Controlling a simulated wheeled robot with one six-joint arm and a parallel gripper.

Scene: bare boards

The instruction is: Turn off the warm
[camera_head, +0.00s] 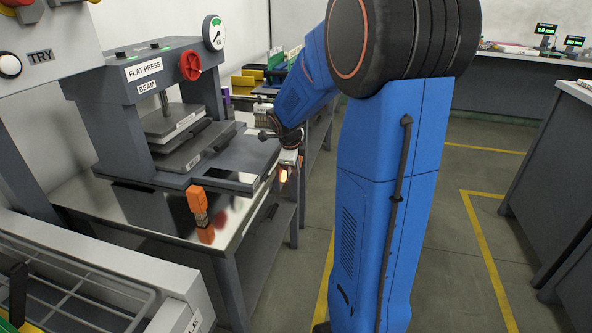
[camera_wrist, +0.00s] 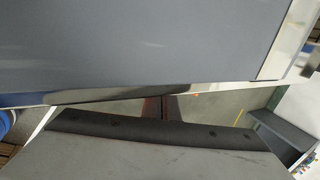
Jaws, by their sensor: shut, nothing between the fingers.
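No label reading "warm" can be read in either view. My gripper (camera_head: 287,160) hangs at the end of the blue arm, beside the right edge of the press bench in the head view. It is shut and empty. A small orange glow (camera_head: 283,174) shows at its lower end; I cannot tell whether it is a lamp or part of the gripper. The flat press (camera_head: 150,90) stands on the bench to the left, with a red handwheel (camera_head: 190,66) and a round gauge (camera_head: 214,33). In the wrist view a large grey surface (camera_wrist: 130,45) fills the upper part.
A wire rack (camera_head: 75,275) is at the lower left. Clear floor with yellow lines lies right of my arm.

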